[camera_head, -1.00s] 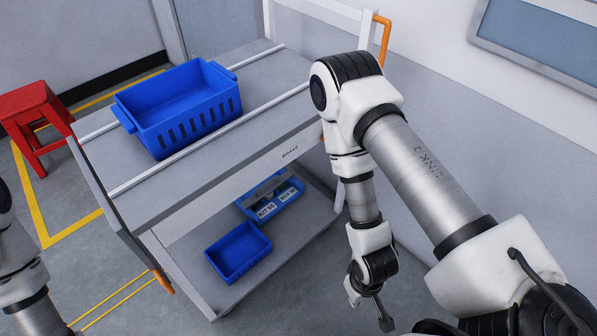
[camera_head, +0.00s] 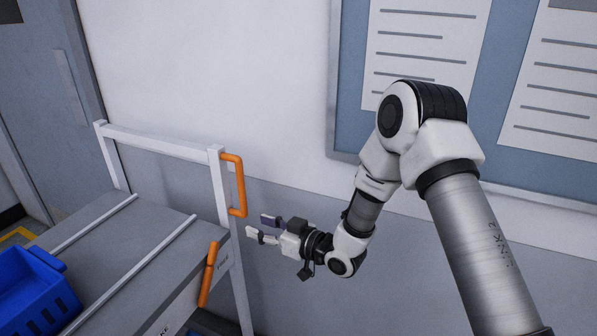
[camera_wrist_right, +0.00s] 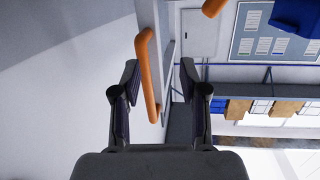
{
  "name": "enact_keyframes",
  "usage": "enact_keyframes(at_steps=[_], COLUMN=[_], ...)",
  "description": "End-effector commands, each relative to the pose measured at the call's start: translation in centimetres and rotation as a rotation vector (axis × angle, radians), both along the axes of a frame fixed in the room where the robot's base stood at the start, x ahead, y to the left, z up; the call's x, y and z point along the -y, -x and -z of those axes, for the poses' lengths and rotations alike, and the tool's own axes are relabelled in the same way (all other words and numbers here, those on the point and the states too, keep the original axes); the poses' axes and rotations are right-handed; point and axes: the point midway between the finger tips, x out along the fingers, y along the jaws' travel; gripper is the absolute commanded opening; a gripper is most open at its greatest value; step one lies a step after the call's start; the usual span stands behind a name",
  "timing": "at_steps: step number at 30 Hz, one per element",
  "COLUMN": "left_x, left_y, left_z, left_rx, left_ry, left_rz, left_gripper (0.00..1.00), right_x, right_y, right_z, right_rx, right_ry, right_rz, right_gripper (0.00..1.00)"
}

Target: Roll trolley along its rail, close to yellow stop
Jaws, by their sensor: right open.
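The trolley (camera_head: 120,245) is a grey-topped cart with a white frame, at the lower left of the head view. An upright orange handle (camera_head: 240,186) is fixed to its white post. My right gripper (camera_head: 259,226) is open and empty, pointing left, close to the handle's lower end. In the right wrist view, the handle (camera_wrist_right: 149,80) shows between the open fingers (camera_wrist_right: 159,72), nearer the left finger; I cannot tell whether it touches. A second orange bar (camera_head: 208,273) sits at the trolley's near corner. No yellow stop is visible. My left gripper is out of view.
A blue crate (camera_head: 32,290) stands on the trolley top. The wall (camera_head: 230,80) and a notice board (camera_head: 350,80) are behind my right arm. A grey door (camera_head: 50,90) is at the far left.

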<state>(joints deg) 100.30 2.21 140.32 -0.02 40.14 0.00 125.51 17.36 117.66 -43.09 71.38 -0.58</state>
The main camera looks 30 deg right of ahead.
Motion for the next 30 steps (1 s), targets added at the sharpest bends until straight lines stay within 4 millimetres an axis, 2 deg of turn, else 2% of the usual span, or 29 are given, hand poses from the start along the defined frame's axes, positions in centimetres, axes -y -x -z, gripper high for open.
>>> enact_keyframes(at_steps=[1,3,6,18,27,28,30], left_x=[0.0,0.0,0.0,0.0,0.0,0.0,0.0], left_y=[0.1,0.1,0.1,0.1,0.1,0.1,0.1], left_z=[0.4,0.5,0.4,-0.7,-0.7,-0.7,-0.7], left_rx=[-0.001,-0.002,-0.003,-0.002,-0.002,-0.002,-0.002], left_ry=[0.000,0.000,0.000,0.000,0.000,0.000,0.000], left_rz=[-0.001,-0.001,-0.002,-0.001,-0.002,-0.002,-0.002], left_gripper=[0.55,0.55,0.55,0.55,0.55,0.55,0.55], right_x=[0.9,1.7,1.6,-1.4,-1.7,-1.7,-1.7], right_y=[-1.0,-1.6,-2.1,-8.0,-8.7,-8.7,-8.7], right_z=[-2.7,-5.6,-7.0,-6.9,-6.8,-6.8,-6.8], right_rx=[0.059,0.111,0.133,0.129,0.126,0.126,0.126], right_ry=[-0.009,-0.021,-0.022,-0.020,-0.022,-0.022,-0.022], right_rz=[0.014,0.032,0.035,0.033,0.037,0.037,0.037], right_gripper=[0.43,0.43,0.43,0.43,0.43,0.40,0.15])
